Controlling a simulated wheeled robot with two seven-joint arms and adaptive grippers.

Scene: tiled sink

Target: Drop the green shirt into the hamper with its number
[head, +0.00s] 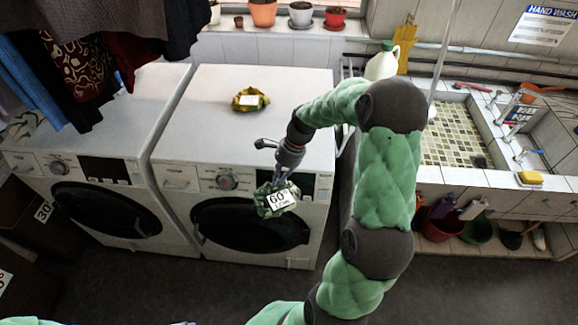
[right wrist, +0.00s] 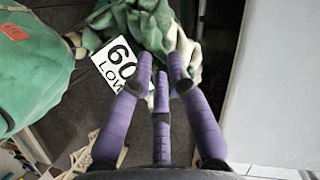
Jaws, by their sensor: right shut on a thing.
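The green shirt (head: 272,204) is a crumpled bundle with a white tag reading 60° LOW. It hangs in front of the right washing machine's door. My right gripper (head: 277,176) is shut on it from above. In the right wrist view the shirt (right wrist: 140,22) and its tag are at the purple fingertips (right wrist: 163,75). A dark hamper (head: 62,245) marked 30 stands at the left in the head view. Another hamper (head: 18,290), at the left edge, has a partly cut-off label. My left gripper is not in view.
Two washing machines (head: 215,130) stand side by side. A yellow-green cloth (head: 249,99) with a white tag lies on the right one. Dark clothes (head: 90,60) hang at upper left; a tiled sink (head: 455,135) is at right. A green form with a red label (right wrist: 30,75) shows in the wrist view.

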